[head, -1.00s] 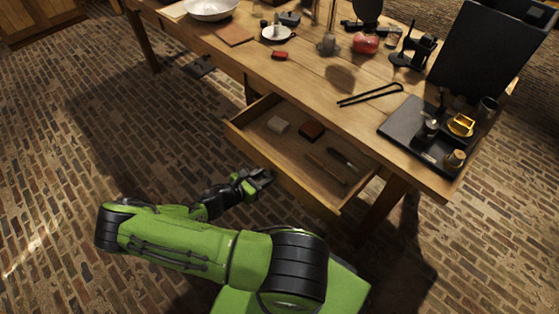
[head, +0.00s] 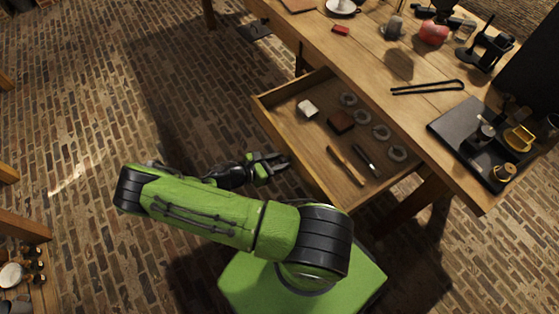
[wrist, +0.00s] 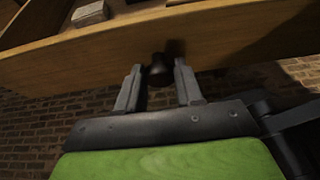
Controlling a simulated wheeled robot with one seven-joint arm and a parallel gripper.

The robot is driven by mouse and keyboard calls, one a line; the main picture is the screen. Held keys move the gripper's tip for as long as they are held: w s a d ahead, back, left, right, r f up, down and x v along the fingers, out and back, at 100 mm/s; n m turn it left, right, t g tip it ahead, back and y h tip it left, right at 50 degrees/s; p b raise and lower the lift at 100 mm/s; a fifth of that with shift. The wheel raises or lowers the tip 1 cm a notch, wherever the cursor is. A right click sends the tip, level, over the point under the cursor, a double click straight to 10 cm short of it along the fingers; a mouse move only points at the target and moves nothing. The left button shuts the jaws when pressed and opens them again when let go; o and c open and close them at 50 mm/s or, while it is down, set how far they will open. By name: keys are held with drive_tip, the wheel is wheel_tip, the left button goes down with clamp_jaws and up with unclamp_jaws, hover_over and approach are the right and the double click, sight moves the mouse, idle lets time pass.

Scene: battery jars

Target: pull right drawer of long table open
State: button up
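The right drawer (head: 318,178) of the long table (head: 363,67) is pulled well out, with its inside in plain view. In the head view my gripper (head: 281,163) is at the drawer's front face. In the wrist view the drawer front (wrist: 230,35) crosses the top of the picture, with a dark round knob (wrist: 158,70) on it. My gripper (wrist: 158,88) has its two fingers apart, one on each side of the knob. A gap shows beside the knob, at least on the right, so the fingers do not look clamped on it.
Black tongs (head: 428,88) and a dark tray (head: 455,125) lie on the tabletop. The brick floor left of the drawer is clear.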

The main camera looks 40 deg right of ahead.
drive_tip(key=o, duration=0.4)
drive_tip(key=p+v, duration=0.2)
drive_tip(key=v, duration=1.3)
drive_tip(key=shift+a+r, duration=0.25)
drive_tip(key=shift+a, duration=0.1)
drive_tip(key=shift+c, duration=1.4)
